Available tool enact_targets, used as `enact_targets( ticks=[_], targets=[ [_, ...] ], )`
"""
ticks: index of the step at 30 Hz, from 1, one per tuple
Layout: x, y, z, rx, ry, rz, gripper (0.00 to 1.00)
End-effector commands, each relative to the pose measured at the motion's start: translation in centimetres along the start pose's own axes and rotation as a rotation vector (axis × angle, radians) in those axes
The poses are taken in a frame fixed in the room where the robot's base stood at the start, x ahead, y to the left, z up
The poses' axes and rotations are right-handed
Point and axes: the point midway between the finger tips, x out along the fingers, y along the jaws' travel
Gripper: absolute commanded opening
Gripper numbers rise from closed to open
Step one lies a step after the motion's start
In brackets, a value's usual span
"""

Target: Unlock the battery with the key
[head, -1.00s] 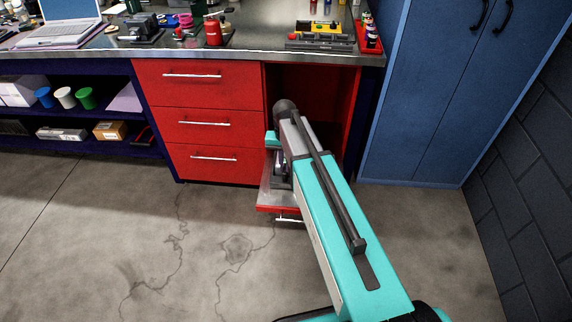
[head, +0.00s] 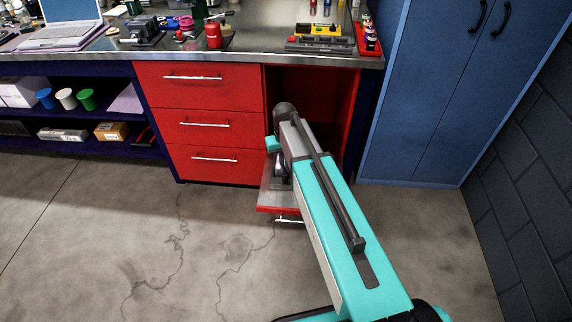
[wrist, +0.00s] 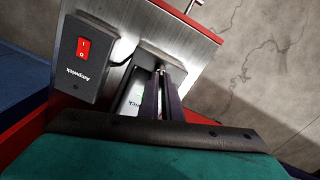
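In the head view my arm hides most of this, and my gripper (head: 280,172) is over the pulled-out tray.
A black charger box (wrist: 81,62) with a red switch is fixed on the metal tray (wrist: 125,30). The tray (head: 266,197) is pulled out low from the red cabinet (head: 200,128). A blue locker (head: 420,100) stands at right. The concrete floor in front is clear.

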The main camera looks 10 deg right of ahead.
Motion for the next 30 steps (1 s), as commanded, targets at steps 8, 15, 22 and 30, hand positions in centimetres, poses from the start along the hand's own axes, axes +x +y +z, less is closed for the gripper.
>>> enact_targets(
  ticks=[8,15,22,30],
  targets=[
    [-0.16,0.1,0.08,-0.255,-0.003,0.001,0.0],
    [-0.11,0.09,0.09,-0.478,-0.003,-0.001,0.0],
    [-0.11,0.08,0.08,-0.69,-0.003,-0.001,0.0],
    [-0.1,0.06,0.04,-0.927,-0.001,-0.002,0.0]
  ],
)
